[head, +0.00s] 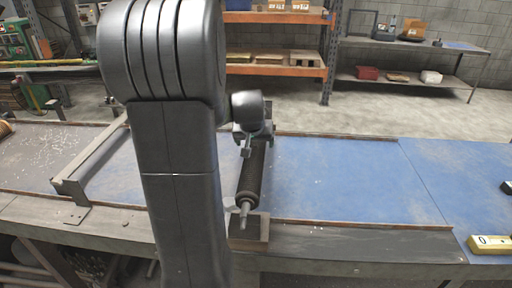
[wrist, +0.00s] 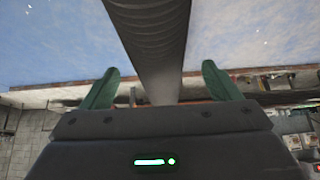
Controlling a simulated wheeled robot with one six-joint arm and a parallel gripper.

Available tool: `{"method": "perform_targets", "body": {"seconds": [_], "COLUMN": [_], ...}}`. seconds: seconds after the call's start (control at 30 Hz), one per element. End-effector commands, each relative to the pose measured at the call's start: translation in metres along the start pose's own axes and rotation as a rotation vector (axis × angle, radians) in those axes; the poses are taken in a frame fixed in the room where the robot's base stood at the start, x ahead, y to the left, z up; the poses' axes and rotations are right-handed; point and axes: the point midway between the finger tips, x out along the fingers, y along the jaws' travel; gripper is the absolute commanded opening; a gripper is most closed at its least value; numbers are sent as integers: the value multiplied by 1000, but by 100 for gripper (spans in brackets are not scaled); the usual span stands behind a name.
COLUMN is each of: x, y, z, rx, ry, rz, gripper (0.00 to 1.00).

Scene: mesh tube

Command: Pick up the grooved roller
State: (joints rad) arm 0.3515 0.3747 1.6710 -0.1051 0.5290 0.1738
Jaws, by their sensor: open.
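The grooved roller (head: 251,175) is a dark cylinder with a pale metal shaft at its near end. It lies lengthwise away from me over the blue bench top, its near end at a brown block (head: 249,232). My gripper (head: 246,150) is at the roller's far part, which my arm partly hides. In the wrist view the ribbed roller (wrist: 152,35) runs from the top edge down between the two green fingers of my gripper (wrist: 160,70). The fingers are open, one on each side, with a visible gap to the roller.
The blue bench (head: 345,180) has free room to the right of the roller. A metal bracket frame (head: 92,165) stands on the left. A yellow level-like tool (head: 490,244) lies at the front right. Shelves (head: 275,70) stand behind, across the floor.

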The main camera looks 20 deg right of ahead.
Motion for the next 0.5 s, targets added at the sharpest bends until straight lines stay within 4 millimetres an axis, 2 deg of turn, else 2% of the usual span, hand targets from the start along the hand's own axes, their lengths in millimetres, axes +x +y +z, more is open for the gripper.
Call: {"method": "perform_targets", "body": {"seconds": [0.3,0.5], "x": [35,48], "y": [2,2], "z": [-5,-5], "rx": [0,-1], "ry": [-5,-2], "rz": [0,0], "gripper": [83,83]}}
